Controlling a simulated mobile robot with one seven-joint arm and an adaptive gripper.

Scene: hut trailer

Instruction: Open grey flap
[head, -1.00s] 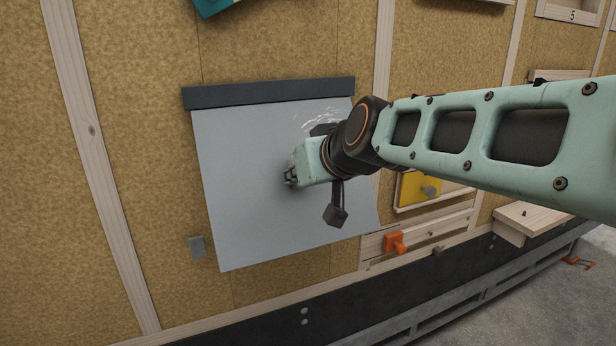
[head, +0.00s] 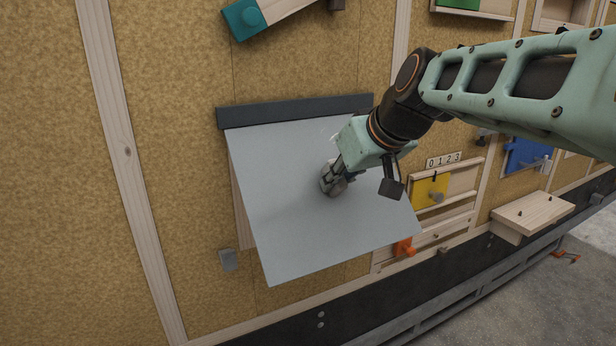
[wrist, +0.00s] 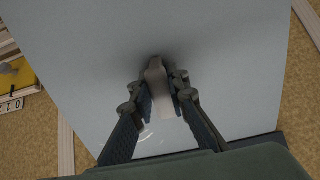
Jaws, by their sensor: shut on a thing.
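The grey flap (head: 290,235) hangs from a dark hinge bar (head: 295,110) on the wall. Its lower edge is swung out from the wall, and a pale wooden side shows behind its left edge. My gripper (head: 332,186) is at the middle of the flap's front face. In the wrist view, its fingers (wrist: 160,95) are shut on a small pale knob (wrist: 156,76) that stands out from the flap (wrist: 225,60). In the head view the fingers hide the knob.
A small grey block (head: 228,260) sits on the wall left of the flap's lower edge. To the right are a yellow panel (head: 428,190), an orange piece (head: 404,248), a blue panel (head: 525,153) and a protruding wooden shelf (head: 535,212). A teal piece (head: 243,18) is above.

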